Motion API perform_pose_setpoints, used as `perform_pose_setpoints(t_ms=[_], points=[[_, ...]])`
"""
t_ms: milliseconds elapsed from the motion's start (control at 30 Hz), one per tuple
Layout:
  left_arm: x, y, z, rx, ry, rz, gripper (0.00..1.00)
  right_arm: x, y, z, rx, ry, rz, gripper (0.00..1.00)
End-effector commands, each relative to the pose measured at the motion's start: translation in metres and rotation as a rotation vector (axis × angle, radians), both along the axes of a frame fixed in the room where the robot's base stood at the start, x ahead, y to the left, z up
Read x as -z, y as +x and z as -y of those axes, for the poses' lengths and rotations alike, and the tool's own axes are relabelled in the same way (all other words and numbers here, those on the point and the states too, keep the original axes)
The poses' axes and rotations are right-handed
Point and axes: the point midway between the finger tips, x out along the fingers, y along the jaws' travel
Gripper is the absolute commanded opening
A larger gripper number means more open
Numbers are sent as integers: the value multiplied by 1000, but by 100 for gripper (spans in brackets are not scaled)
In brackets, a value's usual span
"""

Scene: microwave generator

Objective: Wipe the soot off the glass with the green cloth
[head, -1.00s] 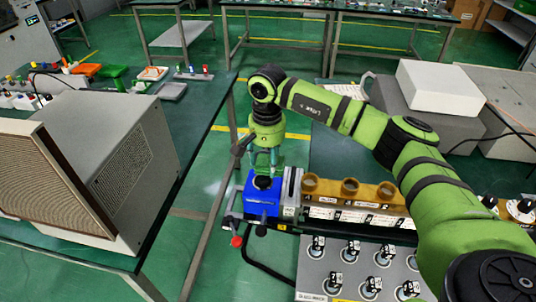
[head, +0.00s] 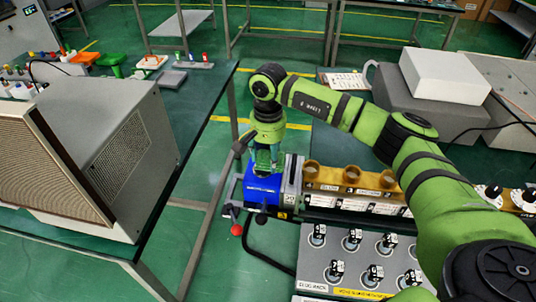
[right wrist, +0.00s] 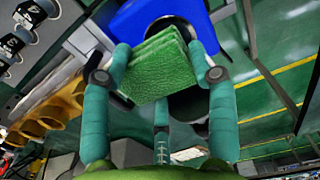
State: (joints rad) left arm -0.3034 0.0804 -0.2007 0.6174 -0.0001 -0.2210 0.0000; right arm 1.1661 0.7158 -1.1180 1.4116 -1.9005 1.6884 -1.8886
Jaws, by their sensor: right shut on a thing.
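A folded green cloth (right wrist: 158,65) is pinched between the fingers of my right gripper (right wrist: 160,58) in the right wrist view. In the head view my right gripper (head: 266,158) points down right over a blue box (head: 262,188), and its fingers hide the box's top. The blue box also shows in the right wrist view (right wrist: 205,32), just beyond the cloth. A dark round part (right wrist: 187,103) shows partly behind the cloth. I cannot tell whether the cloth touches anything there, nor make out the glass or its soot. My left gripper is out of view.
A row of brown round holders (head: 350,173) stands right of the blue box, with a grey panel of dark knobs (head: 345,258) in front. A large beige cabinet (head: 100,165) stands on the left bench. Open floor lies between the benches.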

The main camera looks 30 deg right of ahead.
Motion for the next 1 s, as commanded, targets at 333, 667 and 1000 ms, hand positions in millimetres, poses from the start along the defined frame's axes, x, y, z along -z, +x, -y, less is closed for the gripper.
perform_pose_setpoints(t_ms=[333,667,1000], points=[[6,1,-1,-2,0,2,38,7,0,0,0,0,0,32],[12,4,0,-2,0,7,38,14,0,0,1,0,0,32],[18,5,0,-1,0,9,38,20,0,0,1,0,0,32]])
